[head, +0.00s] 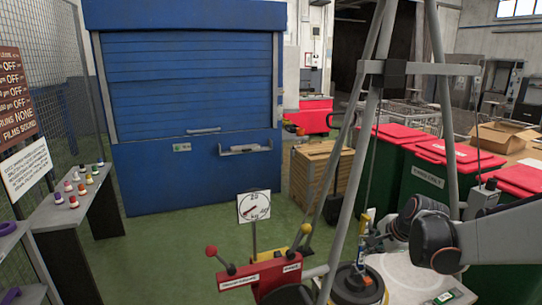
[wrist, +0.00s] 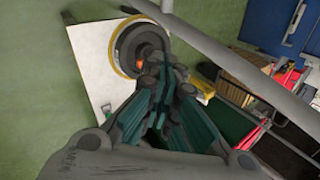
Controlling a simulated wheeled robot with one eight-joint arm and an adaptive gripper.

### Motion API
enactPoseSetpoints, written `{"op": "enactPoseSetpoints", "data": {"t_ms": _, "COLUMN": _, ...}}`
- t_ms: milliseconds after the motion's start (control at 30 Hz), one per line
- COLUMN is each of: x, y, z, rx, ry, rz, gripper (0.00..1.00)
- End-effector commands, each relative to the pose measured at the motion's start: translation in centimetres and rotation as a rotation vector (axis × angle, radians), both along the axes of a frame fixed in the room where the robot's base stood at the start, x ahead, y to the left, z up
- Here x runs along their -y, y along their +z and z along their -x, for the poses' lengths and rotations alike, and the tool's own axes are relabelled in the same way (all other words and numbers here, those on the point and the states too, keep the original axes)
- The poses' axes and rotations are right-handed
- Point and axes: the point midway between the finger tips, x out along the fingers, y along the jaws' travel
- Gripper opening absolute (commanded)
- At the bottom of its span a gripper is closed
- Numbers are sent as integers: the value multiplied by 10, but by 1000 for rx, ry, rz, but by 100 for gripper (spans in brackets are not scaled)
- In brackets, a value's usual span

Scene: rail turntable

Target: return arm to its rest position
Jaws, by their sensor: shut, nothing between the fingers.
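My arm reaches in from the right in the head view. My gripper (head: 370,241) hangs above a round black disk (head: 345,291) with a yellow rim, partly hidden by a grey tripod leg. In the wrist view my gripper (wrist: 165,76) has its dark, teal-padded fingers together with nothing between them. Beyond the fingertips, the black disk (wrist: 125,44) lies on a white plate (wrist: 88,58). I cannot tell how far the fingertips are above the disk. The white plate also shows in the head view (head: 408,277).
Grey tripod legs (head: 351,180) stand close to my gripper. A red lever box (head: 262,277) and a dial sign (head: 253,207) are to the left. Green bins with red lids (head: 446,153) stand behind my arm. Green floor (head: 180,240) is clear at centre left.

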Motion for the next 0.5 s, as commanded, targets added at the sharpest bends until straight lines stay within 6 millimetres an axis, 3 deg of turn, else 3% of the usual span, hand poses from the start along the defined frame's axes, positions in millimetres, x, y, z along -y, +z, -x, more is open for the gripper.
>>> {"op": "enactPoseSetpoints", "data": {"t_ms": 200, "x": -39, "y": 47, "z": 55, "rx": 24, "ry": 258, "rz": 211, "gripper": 0}}
{"op": "enactPoseSetpoints", "data": {"t_ms": 500, "x": -76, "y": 86, "z": 137, "rx": 53, "ry": 617, "rz": 496, "gripper": 0}}
